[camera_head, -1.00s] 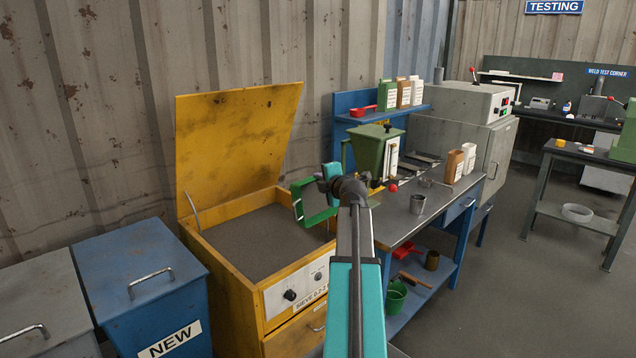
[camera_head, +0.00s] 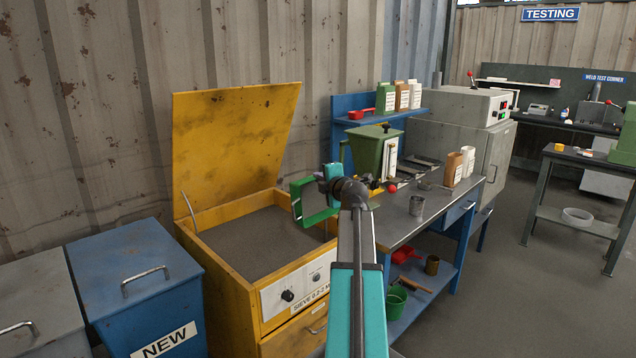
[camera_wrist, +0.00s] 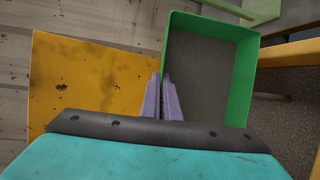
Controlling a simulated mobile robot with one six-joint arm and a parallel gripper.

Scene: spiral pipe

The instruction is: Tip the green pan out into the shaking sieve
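The shaking sieve is a yellow box (camera_head: 228,296) with its yellow lid (camera_head: 235,130) raised and a dark grey bed inside. The lid shows at left in the wrist view (camera_wrist: 85,80), and the bed at right (camera_wrist: 287,125). The green pan (camera_head: 298,203) is at the right side of the sieve opening, partly hidden by my wrist. In the wrist view the pan (camera_wrist: 242,75) shows a plain grey interior; I cannot tell whether that is loose material. My gripper (camera_wrist: 165,80) has its purple fingers close together at the pan's left wall, shut on it.
A blue bin (camera_head: 135,290) marked NEW stands left of the sieve. A blue-framed bench (camera_head: 410,228) at right carries a green hopper device (camera_head: 375,150) and a metal cup (camera_head: 416,205). Open floor lies at the right.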

